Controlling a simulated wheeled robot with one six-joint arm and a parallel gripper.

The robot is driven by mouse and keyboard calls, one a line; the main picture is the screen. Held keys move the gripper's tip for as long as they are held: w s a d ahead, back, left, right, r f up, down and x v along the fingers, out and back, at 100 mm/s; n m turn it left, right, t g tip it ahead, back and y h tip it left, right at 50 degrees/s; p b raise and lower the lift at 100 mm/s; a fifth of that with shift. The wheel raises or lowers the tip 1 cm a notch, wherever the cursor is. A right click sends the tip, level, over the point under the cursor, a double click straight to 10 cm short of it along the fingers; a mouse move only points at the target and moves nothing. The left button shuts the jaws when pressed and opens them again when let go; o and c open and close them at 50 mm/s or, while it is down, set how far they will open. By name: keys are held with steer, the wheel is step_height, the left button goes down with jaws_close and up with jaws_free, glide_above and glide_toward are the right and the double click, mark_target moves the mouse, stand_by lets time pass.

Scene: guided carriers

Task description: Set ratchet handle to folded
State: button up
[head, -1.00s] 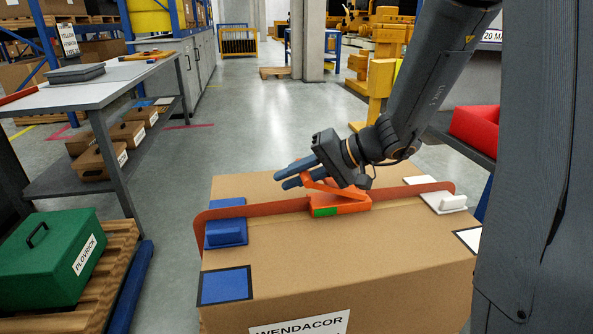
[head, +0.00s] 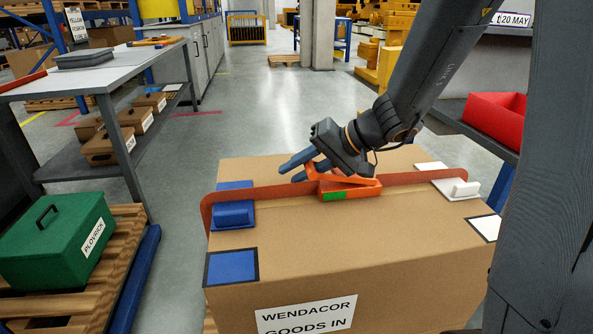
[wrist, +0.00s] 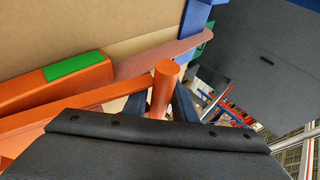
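The orange ratchet (head: 350,189) with a green patch sits on a rust-orange strap (head: 262,194) across the top of a large cardboard box (head: 400,245). Its orange handle (head: 322,174) is at the ratchet's left end, partly hidden by my gripper (head: 298,166). In the wrist view, the handle's round cross-bar (wrist: 163,88) stands between my two dark blue fingers (wrist: 165,102), which lie close against both sides of it. The ratchet body (wrist: 55,84) shows at the left, with the handle's arm (wrist: 75,108) beside it. The handle's exact angle is hard to tell.
A blue corner piece (head: 234,214) and a white one (head: 458,187) lie under the strap ends. A green case (head: 55,240) stands on a pallet at left, below a grey workbench (head: 100,75). A red bin (head: 495,118) is at right. Floor behind the box is clear.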

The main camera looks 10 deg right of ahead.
steer(key=shift+v, duration=3.9)
